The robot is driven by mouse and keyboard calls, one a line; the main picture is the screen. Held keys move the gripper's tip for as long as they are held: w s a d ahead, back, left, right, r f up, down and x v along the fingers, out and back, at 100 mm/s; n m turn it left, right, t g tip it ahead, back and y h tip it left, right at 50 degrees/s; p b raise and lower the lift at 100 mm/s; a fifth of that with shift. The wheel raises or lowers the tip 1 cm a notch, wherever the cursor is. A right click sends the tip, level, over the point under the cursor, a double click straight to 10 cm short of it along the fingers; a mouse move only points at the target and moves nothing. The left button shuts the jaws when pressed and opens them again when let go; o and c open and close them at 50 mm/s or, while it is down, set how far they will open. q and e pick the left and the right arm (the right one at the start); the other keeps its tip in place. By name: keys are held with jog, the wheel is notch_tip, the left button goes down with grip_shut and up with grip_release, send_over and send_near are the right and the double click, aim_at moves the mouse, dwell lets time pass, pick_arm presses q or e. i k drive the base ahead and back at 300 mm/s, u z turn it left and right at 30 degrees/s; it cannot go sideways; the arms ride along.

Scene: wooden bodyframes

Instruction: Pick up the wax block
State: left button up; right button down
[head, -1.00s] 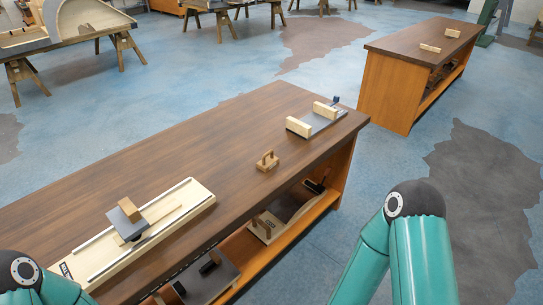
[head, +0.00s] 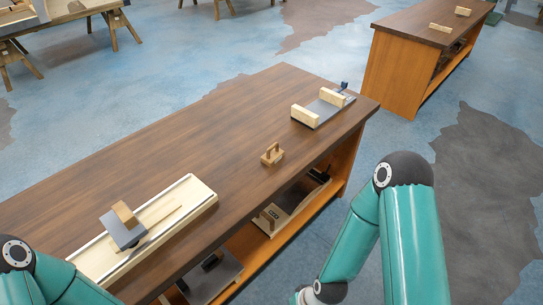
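Nothing in view is plainly marked as the wax block, and I cannot tell which item it is. A small brown block with an upright handle-like part (head: 272,154) stands near the front edge of the dark wooden workbench (head: 190,137). A pale board with rails (head: 185,201) lies at the left of the bench. On it sit a grey plate (head: 120,233) and a brown wooden block (head: 125,214). My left arm shows only at the lower left and my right arm at the lower right.
A grey board with two pale wooden bars (head: 318,112) lies at the bench's far right end. The shelf below holds several boards and dark-handled items. A second bench (head: 399,75) stands at the upper right. The middle of the bench top is clear.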

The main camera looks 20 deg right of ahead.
aim_at(274, 154)
jog(key=z, duration=1.15)
jog(key=i, duration=0.15)
jog(key=u, duration=2.85)
jog(key=k, duration=1.45)
jog(key=z, duration=0.8)
jog(key=i, duration=1.05)
jog(key=z, duration=0.05)
